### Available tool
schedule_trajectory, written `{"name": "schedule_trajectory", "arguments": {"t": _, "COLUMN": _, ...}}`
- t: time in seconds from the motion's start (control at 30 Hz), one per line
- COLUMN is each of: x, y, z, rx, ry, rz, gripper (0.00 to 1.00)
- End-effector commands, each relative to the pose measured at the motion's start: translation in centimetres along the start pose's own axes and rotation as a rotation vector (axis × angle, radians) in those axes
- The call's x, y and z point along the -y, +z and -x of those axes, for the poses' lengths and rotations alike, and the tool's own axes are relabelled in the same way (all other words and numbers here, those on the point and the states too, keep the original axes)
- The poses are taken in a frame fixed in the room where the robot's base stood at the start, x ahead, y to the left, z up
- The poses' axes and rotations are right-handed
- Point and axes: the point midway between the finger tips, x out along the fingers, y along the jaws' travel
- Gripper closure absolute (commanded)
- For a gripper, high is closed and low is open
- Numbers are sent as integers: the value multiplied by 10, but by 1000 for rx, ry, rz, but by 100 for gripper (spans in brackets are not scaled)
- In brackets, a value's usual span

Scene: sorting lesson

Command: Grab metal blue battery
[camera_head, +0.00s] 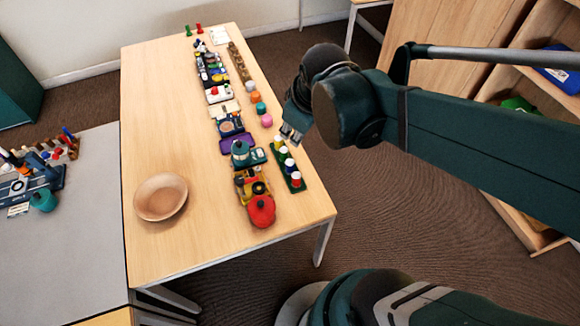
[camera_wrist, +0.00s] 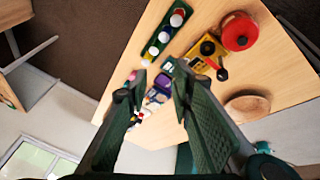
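I cannot pick out a metal blue battery for certain; the small things are too small to tell apart. Several small cylinders with pale tops stand in a dark green tray (camera_head: 301,186) near the table's right edge. In the wrist view the tray (camera_wrist: 171,32) shows above my fingers. My gripper (camera_head: 291,133) hangs above the table's right edge, just beyond the tray's far end. In the wrist view my gripper (camera_wrist: 160,80) has its two fingers apart, with nothing between them. A purple tray and small items show past the gap, below.
A crowded row of toys runs along the wooden table (camera_head: 160,110), with a red pot (camera_head: 261,211) at its near end. A wooden bowl (camera_head: 160,197) stands to the left, with bare tabletop around it. A grey table (camera_head: 70,255) with more items adjoins at left.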

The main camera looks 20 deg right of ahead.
Motion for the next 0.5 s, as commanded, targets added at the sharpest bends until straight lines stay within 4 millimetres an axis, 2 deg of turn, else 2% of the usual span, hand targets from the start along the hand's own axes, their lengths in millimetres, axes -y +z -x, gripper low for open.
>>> {"name": "schedule_trajectory", "arguments": {"t": 0.5, "x": -8, "y": -6, "z": -62, "rx": 99, "ry": -97, "rz": 380, "gripper": 76}}
